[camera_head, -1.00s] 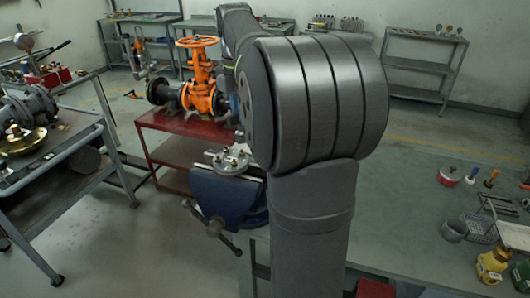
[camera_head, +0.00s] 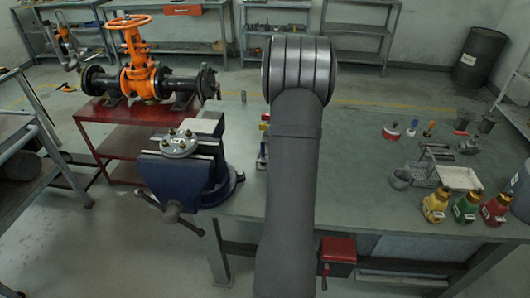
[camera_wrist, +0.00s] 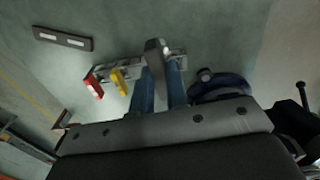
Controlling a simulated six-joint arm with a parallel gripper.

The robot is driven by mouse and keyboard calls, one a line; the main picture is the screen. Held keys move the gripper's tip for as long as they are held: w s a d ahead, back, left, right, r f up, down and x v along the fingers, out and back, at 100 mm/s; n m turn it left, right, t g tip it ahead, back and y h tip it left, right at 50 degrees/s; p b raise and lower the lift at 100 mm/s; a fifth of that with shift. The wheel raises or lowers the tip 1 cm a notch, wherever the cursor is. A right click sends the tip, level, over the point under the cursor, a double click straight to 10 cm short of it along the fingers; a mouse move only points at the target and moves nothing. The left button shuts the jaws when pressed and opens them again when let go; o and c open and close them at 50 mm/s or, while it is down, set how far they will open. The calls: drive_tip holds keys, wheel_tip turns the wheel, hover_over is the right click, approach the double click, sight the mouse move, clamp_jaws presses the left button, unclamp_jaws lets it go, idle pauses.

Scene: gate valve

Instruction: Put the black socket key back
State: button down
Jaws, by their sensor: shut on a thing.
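My gripper (camera_wrist: 163,68) shows in the wrist view as two blue fingers, shut on a dark grey upright piece, which I take to be the black socket key (camera_wrist: 153,55). It is over or beside a grey key rack (camera_wrist: 134,72). I cannot tell whether the key is in the rack or above it. A red-handled key (camera_wrist: 93,86) and a yellow-handled key (camera_wrist: 119,82) stand at the rack's left. In the head view my arm hides the gripper and most of the rack; only coloured handles (camera_head: 264,125) show at its left edge.
A blue vise (camera_head: 188,172) holding a round flange (camera_head: 179,143) stands left of my arm; its round base (camera_wrist: 218,88) is right of my fingers in the wrist view. A dark slotted plate (camera_wrist: 62,38) lies apart. Bottles, cups and a white tray (camera_head: 459,178) are at right.

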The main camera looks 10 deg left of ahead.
drive_tip(key=shift+w+d+f, duration=0.25)
drive_tip(key=shift+d+f, duration=0.2)
drive_tip(key=shift+d, duration=0.2)
drive_tip(key=shift+w+f+m, duration=0.15)
drive_tip(key=shift+f+m, duration=0.15)
drive_tip(key=shift+w+a+f, duration=0.7)
drive_tip(key=shift+a+f, duration=1)
drive_tip(key=shift+f, duration=0.1)
drive_tip(key=shift+w+a+f, duration=0.65)
drive_tip(key=shift+a+f, duration=1.1)
drive_tip(key=shift+w+a+f, duration=0.7)
drive_tip(key=shift+a+f, duration=1)
drive_tip(key=shift+f, duration=0.1)
drive_tip(key=shift+f, duration=0.1)
drive_tip(key=c, duration=1.4)
unclamp_jaws()
wheel_tip(320, 180, up, 12)
